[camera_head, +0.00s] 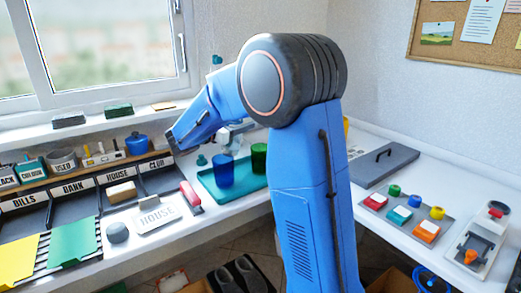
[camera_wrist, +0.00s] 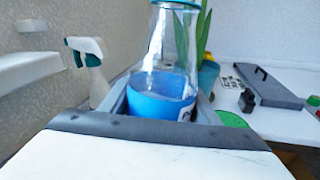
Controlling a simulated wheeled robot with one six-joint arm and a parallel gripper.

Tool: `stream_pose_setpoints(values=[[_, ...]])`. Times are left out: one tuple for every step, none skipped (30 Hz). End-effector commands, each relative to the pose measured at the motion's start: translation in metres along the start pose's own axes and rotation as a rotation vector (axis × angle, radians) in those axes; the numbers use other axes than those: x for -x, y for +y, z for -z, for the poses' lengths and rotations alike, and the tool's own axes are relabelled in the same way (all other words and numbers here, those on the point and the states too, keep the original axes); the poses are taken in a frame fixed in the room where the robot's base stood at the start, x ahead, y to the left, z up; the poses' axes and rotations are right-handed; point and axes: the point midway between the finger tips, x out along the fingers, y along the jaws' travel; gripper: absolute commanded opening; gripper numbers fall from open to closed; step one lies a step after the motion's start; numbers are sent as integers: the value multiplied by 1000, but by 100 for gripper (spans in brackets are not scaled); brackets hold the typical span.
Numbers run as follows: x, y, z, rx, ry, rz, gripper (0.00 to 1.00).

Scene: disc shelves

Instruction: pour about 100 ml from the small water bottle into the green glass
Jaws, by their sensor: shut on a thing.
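My gripper (camera_wrist: 165,108) is shut on the small water bottle (camera_wrist: 172,48), which stands upright between the fingers in the wrist view. The bottle is clear above and blue in its lower part, with a teal band at its top edge. In the head view my arm hides most of the gripper and bottle. The green glass (camera_head: 259,157) stands on the teal tray (camera_head: 211,188), right of a blue glass (camera_head: 223,171). A green round shape low on the right in the wrist view (camera_wrist: 232,119) may be the green glass's top.
A white and teal spray bottle (camera_wrist: 88,68) is left of the held bottle. A plant (camera_wrist: 204,30) stands behind it. A grey lidded case (camera_head: 382,165) lies on the right counter. Labelled bins (camera_head: 72,206) fill the left counter.

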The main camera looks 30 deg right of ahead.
Motion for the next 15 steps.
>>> stream_pose_setpoints(values=[[0,-1,0,32,-10,0,16],[-1,-1,0,52,-15,-1,16],[-1,-2,0,75,-21,-1,16],[-1,-2,0,91,-25,-1,16],[-1,-2,0,105,-29,-1,16],[-1,-3,0,122,-33,-1,16],[-1,-3,0,132,-36,-1,16],[-1,-3,0,141,-39,-1,16],[-1,-3,0,152,-41,0,16],[-1,-3,0,157,-43,-1,16],[-2,-4,0,162,-45,-1,16],[-2,-4,0,166,-46,-1,16],[-2,-4,-1,168,-47,-1,16],[-2,-4,-1,169,-47,-1,16],[-2,-4,-1,170,-47,-1,16]])
